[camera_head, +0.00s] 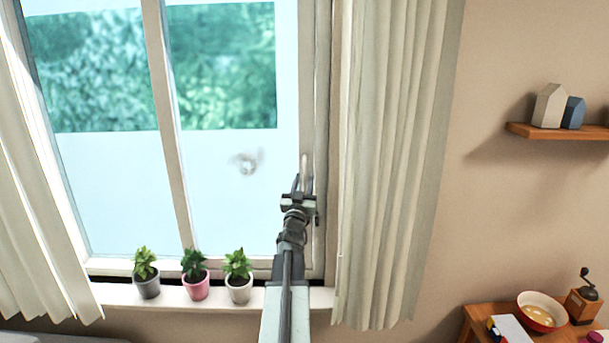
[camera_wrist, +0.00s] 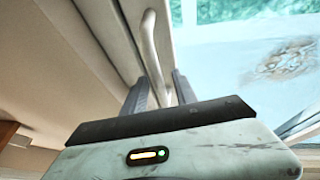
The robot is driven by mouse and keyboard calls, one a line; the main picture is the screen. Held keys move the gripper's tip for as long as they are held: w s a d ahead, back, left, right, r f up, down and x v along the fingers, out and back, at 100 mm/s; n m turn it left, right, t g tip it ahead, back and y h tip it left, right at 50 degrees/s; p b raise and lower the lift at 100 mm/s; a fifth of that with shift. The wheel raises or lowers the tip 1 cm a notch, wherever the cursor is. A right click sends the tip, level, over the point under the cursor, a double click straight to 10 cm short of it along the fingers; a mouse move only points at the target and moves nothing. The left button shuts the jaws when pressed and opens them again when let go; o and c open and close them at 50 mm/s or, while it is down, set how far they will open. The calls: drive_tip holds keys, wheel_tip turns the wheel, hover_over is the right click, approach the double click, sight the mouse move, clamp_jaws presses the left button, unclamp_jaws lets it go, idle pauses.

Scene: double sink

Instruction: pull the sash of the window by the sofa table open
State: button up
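The window sash (camera_head: 309,110) has a pale frame and stands in front of me, with its right upright beside the curtain. Its pale bar handle (camera_head: 304,168) is on that upright and also shows in the wrist view (camera_wrist: 149,45). My gripper (camera_head: 302,185) is at the handle's lower part. In the wrist view my two dark fingers (camera_wrist: 161,90) are apart, one on each side of the handle, with gaps showing. The handle's lower end is partly hidden by my gripper body. The sash looks closed against its frame.
Three potted plants, grey (camera_head: 148,287), pink (camera_head: 196,288) and pale (camera_head: 239,290), stand on the sill left of my arm. A curtain (camera_head: 390,170) hangs close on the right. A wooden table (camera_head: 477,322) with a bowl (camera_head: 541,312) and a shelf (camera_head: 555,131) are farther right.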

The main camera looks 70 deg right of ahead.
drive_tip(key=shift+w+d+r, duration=0.1)
drive_tip(key=shift+d+r, duration=0.15)
drive_tip(key=shift+d, duration=0.3)
drive_tip(key=shift+a, duration=0.1)
clamp_jaws()
idle(0.8)
